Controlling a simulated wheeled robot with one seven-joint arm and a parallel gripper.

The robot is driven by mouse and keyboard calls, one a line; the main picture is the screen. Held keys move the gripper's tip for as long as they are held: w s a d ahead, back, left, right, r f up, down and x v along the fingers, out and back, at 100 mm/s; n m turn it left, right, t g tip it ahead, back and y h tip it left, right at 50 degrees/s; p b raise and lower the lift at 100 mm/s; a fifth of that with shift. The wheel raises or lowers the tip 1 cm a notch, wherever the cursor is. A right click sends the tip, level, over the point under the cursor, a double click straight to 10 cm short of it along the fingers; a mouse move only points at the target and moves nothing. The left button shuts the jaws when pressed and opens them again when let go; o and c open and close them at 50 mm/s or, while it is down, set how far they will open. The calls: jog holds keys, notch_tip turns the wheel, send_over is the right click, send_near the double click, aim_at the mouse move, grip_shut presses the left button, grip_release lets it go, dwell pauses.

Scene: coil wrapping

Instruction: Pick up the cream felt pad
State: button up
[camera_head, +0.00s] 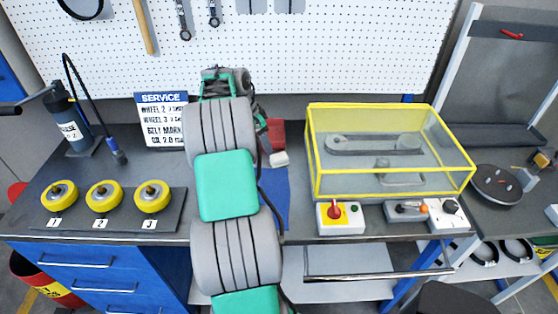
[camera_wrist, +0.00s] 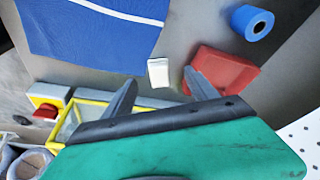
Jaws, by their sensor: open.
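The cream felt pad (camera_wrist: 158,73) is a small pale block lying on the grey bench top. In the head view the pad (camera_head: 279,159) is right of my arm, in front of a red block and behind the blue mat. My gripper (camera_wrist: 160,77) is open and empty. In the wrist view its two dark fingers point towards the pad, which appears between the fingertips. Whether they touch it or how high they are above it cannot be told. In the head view my arm mostly hides the gripper.
A red block (camera_wrist: 222,72) lies close beside the right finger in the wrist view. A blue roll (camera_wrist: 252,22) is farther off, and a blue mat (camera_wrist: 90,25) lies nearby. A yellow-framed clear guard box (camera_head: 390,150) stands right of the pad.

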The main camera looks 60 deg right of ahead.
aim_at(278, 156)
jog(key=shift+m, duration=0.8)
jog(key=s+d+f, duration=0.2)
jog(key=s, duration=0.1)
jog(key=shift+d+f, duration=0.25)
jog(key=shift+d, duration=0.05)
jog(key=p+x, duration=0.3)
jog(key=x, duration=0.3)
jog(key=shift+d+f, duration=0.15)
jog(key=shift+f, duration=0.25)
jog(key=shift+w, duration=0.1)
grip_shut()
jog(key=shift+r, duration=0.1)
jog(key=shift+r+b, duration=0.65)
jog(key=shift+b, duration=0.1)
jog(key=s+a+r+b, duration=0.2)
jog(key=s+a+r, duration=0.1)
jog(key=a+r, duration=0.2)
jog(key=s+a+r+b, duration=0.3)
jog(key=a+r, duration=0.3)
jog(key=a, duration=0.1)
jog(key=shift+s+a+r+b, duration=0.25)
jog(key=shift+s+r+b, duration=0.05)
jog(key=shift+b, duration=0.05)
